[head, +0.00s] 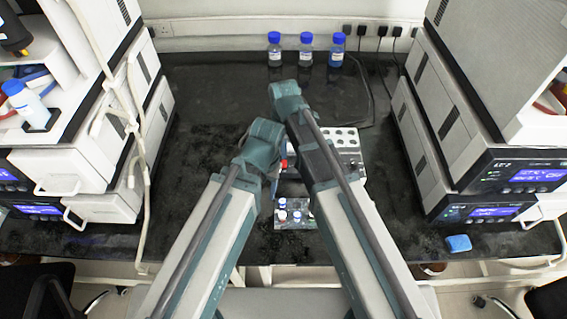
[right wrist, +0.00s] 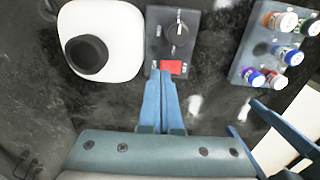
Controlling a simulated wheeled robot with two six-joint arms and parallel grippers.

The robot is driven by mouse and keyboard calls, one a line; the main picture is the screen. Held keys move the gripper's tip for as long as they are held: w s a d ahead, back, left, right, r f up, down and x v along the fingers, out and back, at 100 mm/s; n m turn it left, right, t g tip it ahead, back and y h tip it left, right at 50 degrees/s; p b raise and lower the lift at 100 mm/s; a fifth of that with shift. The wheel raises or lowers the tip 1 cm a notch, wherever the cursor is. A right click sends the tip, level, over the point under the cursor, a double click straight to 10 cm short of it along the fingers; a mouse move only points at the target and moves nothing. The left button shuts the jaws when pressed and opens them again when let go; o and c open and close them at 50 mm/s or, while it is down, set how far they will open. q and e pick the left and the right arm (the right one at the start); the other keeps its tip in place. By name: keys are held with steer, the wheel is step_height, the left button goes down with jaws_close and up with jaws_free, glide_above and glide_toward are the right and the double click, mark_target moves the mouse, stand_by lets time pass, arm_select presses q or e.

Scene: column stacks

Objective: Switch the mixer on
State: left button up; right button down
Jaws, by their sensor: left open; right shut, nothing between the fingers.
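The mixer's control box (right wrist: 172,38) has a dark face with a round knob (right wrist: 176,33) and a red switch (right wrist: 171,67). The white mixer body with a black round top (right wrist: 88,55) is beside it. My right gripper (right wrist: 168,78) is shut and empty. Its tips overlap the lower edge of the red switch in the right wrist view; I cannot tell whether they press it. In the head view the red switch (head: 284,163) shows between my arms, which hide most of the mixer. My left gripper (head: 274,186) is open, mostly hidden by its arm.
A small rack of capped vials (right wrist: 270,48) stands close by the control box. Several blue-capped bottles (head: 306,48) stand at the back. Instrument stacks line both sides, and a blue block (head: 459,243) lies at front right.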

mark_target(284, 160)
arm_select(q)
steer(key=shift+f+b, duration=1.05)
arm_select(e)
steer(key=shift+f, duration=1.05)
arm_select(q)
steer(key=shift+r, duration=0.15)
arm_select(e)
steer(key=shift+r, duration=0.15)
step_height(284, 160, up, 5)
steer(key=p, duration=0.5)
arm_select(q)
step_height(284, 160, up, 5)
steer(key=shift+f, duration=0.1)
arm_select(e)
steer(key=s+d+m, duration=0.4)
steer(key=d+m, duration=0.4)
steer(key=m, duration=0.1)
steer(key=s+d+m, duration=0.4)
steer(key=d+m, duration=0.4)
steer(key=m, duration=0.1)
steer(key=s+a+n, duration=0.1)
steer(key=s+a, duration=0.1)
steer(key=a, duration=0.1)
steer(key=s+a+n, duration=0.1)
steer(key=s+a, duration=0.1)
steer(key=a, duration=0.1)
steer(key=s+a+n+h, duration=0.1)
steer(key=s+a, duration=0.1)
steer(key=a, duration=0.2)
steer(key=shift+n, duration=0.4)
